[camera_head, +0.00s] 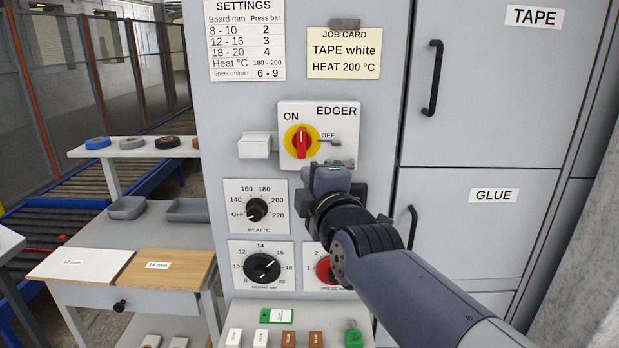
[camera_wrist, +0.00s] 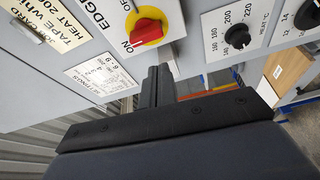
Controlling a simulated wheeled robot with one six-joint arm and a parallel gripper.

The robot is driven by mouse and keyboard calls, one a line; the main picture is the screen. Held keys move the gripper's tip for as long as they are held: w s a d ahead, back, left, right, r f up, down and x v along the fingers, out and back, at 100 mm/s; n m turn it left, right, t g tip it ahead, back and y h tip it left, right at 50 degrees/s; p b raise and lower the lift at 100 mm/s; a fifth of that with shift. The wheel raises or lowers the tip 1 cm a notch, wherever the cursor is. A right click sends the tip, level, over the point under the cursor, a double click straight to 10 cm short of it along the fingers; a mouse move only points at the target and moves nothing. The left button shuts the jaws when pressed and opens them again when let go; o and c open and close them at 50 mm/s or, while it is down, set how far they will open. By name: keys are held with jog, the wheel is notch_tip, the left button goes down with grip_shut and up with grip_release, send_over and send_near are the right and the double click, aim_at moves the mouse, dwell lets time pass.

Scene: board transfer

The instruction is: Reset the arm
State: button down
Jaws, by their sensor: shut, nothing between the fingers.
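My arm reaches in from the lower right of the head view. My gripper (camera_head: 333,170) is in front of the grey machine panel (camera_head: 230,110), just below and right of the EDGER switch (camera_head: 301,142), which has a red handle on a yellow disc. The handle stands upright. In the wrist view the dark fingers (camera_wrist: 157,82) are together with nothing between them, and the red handle (camera_wrist: 146,33) shows beyond them. I cannot tell whether the fingers touch the panel. The gripper and wrist hide part of the panel and some of the red PRESS dial (camera_head: 325,270).
The heat dial (camera_head: 257,210) and another black dial (camera_head: 262,268) sit left of my arm. Cabinet doors with black handles (camera_head: 435,78) are at the right. A small table with boards (camera_head: 165,268) and a tape shelf (camera_head: 130,150) stand left. Small blocks (camera_head: 262,338) lie below.

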jog(key=w+a+r+m+t+h, duration=0.2)
jog(key=w+r+m+h, duration=0.1)
jog(key=m, duration=0.7)
jog(key=w+a+r+m+t+h, duration=0.2)
jog(key=w+r+m+h, duration=0.15)
jog(key=m, duration=0.75)
jog(key=v, duration=0.4)
jog(key=b+v, duration=0.1)
jog(key=v, duration=0.1)
jog(key=shift+w+d+f, duration=0.1)
jog(key=shift+d, duration=0.2)
jog(key=shift+w, duration=0.1)
